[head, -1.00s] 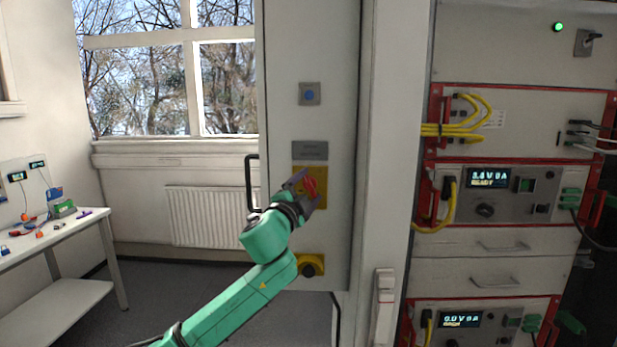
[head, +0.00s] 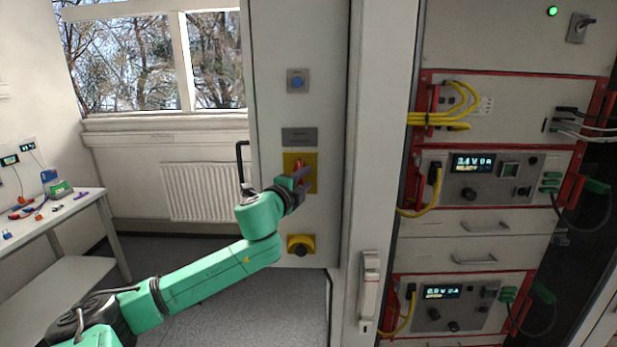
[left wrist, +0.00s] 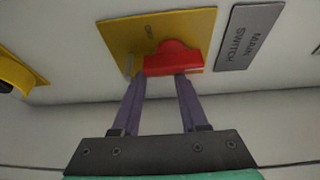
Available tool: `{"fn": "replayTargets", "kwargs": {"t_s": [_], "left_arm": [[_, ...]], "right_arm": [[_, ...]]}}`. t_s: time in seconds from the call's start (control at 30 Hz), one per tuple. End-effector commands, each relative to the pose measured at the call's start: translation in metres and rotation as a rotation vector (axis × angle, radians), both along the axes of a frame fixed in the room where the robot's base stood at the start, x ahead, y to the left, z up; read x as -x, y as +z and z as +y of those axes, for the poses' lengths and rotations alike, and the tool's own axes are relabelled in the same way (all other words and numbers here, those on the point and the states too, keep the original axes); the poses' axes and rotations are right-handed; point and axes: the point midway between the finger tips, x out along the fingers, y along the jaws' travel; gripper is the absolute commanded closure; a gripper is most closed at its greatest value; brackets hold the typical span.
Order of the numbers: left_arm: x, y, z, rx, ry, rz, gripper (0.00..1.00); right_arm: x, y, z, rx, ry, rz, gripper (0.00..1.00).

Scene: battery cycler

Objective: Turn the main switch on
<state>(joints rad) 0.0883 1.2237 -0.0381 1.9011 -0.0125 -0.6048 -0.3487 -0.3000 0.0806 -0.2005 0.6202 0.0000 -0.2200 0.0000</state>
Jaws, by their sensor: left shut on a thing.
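The main switch is a red handle (head: 299,166) on a yellow plate (head: 311,186), mounted on the light grey cabinet panel. The handle looks upright in the head view. My left gripper (head: 300,178) is at the handle, its arm coming in from the lower left. In the left wrist view, the two purple-grey fingers of the gripper (left wrist: 161,80) are shut on the red handle (left wrist: 176,61). A grey "MAIN SWITCH" label (left wrist: 250,36) sits beside the plate. My right gripper is out of view.
A blue button (head: 297,80) is above the switch and a black knob on yellow (head: 300,246) below it. A black door handle (head: 241,160) stands close left of the panel. A rack with cycler units (head: 490,195) and yellow cables is at right. A bench (head: 70,212) is far left.

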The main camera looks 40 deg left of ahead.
Motion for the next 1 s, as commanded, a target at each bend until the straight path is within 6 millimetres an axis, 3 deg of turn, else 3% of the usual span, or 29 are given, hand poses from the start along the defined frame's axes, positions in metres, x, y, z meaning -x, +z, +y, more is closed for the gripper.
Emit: {"fn": "replayTargets", "kwargs": {"t_s": [0.03, 0.2, 0.23, 0.37, 1.0], "left_arm": [[0.003, 0.0229, 0.0087, -0.023, 0.024, -0.036, 1.0], [0.003, 0.0235, 0.0089, -0.024, 0.025, -0.036, 1.0], [0.003, 0.0236, 0.0089, -0.024, 0.025, -0.036, 0.48], [0.003, 0.0232, 0.0088, -0.024, 0.025, -0.036, 0.0], [0.0023, 0.0156, 0.0083, -0.015, 0.022, -0.024, 0.0]], "right_arm": [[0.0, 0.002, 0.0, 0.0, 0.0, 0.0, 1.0], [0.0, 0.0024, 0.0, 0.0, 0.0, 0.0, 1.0], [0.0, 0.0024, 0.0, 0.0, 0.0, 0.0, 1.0], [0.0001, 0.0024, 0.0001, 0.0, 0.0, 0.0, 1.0], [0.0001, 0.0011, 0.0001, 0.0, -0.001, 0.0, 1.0]]}}
